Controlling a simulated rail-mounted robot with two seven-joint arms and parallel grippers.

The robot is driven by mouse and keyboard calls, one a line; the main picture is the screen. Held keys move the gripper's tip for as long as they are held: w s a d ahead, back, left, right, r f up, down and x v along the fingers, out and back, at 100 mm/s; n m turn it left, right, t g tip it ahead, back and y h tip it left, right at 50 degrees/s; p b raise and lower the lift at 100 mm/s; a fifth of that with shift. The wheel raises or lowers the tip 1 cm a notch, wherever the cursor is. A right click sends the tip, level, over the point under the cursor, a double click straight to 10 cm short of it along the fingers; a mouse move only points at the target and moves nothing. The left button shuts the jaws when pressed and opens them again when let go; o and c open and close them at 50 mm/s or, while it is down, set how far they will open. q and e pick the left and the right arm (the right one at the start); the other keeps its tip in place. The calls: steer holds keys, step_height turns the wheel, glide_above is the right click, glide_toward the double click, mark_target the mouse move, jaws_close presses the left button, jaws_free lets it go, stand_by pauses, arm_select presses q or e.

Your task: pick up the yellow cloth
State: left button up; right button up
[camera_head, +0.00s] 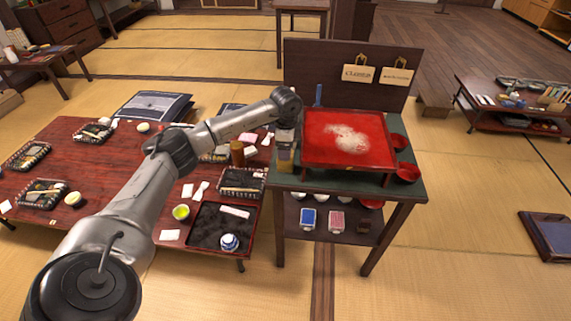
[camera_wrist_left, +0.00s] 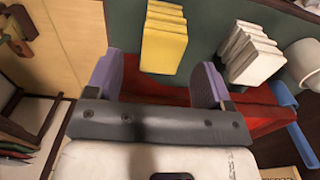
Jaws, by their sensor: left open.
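The yellow cloth (camera_wrist_left: 163,40) is a folded, layered bundle on the green top of the small stand (camera_head: 410,187). In the left wrist view it lies at the top, ahead of and between the two fingers of my left gripper (camera_wrist_left: 160,66). The fingers are apart, with nothing visibly held between them. In the head view my left gripper (camera_head: 286,146) points down at the stand's left edge and largely hides the cloth. My right gripper is in neither view.
A folded white cloth stack (camera_wrist_left: 247,52) lies just right of the yellow one. A red tray (camera_head: 318,155) fills most of the stand top, with red bowls (camera_head: 407,172) at its right. A signboard (camera_head: 325,68) stands behind. A crowded low table (camera_head: 105,135) is at left.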

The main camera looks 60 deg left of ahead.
arm_select(q)
step_height(320, 180, down, 4)
steer(key=shift+b, duration=0.7)
steer(key=shift+a, duration=0.1)
steer(key=c, duration=1)
